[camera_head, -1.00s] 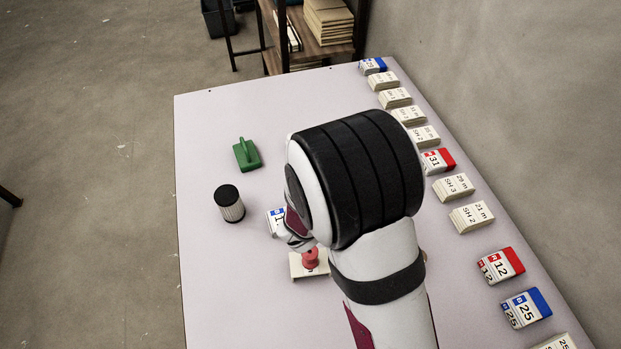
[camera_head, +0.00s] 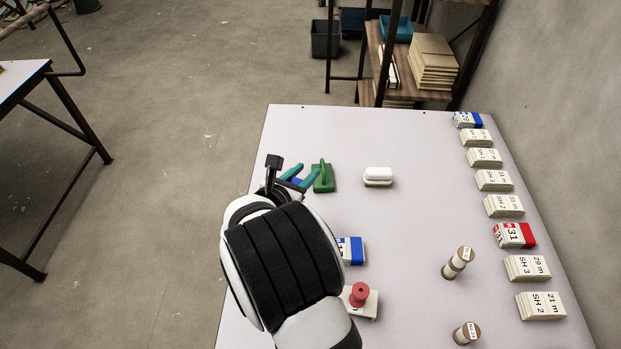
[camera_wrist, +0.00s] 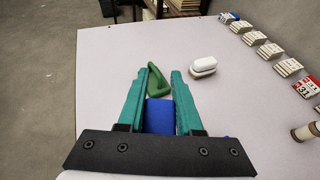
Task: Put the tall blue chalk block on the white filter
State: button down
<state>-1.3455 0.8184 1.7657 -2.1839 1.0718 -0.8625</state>
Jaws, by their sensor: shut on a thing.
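My gripper (camera_head: 298,177) has teal fingers and is at the left side of the table, near a green handled tool (camera_head: 323,178). In the wrist view the fingers (camera_wrist: 160,84) are shut on a plain blue block (camera_wrist: 160,116); only its blue face shows, so its height is hard to judge. In the head view a little blue shows between the fingers. A white handled piece (camera_head: 378,177) lies right of the green tool; it also shows in the wrist view (camera_wrist: 203,67). The black-capped pleated cylinder seen earlier is out of sight now.
A blue-and-white labelled block (camera_head: 350,251) and a red knob on a white base (camera_head: 360,298) stand close to my arm. Two spools (camera_head: 458,262) (camera_head: 466,333) are at the right. Labelled blocks (camera_head: 514,235) line the right edge. The table middle is clear.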

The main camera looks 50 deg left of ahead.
notch_tip(320, 180, down, 4)
jog(key=shift+a+f, duration=0.1)
jog(key=c, duration=0.6)
grip_release()
jog(key=shift+f, duration=0.1)
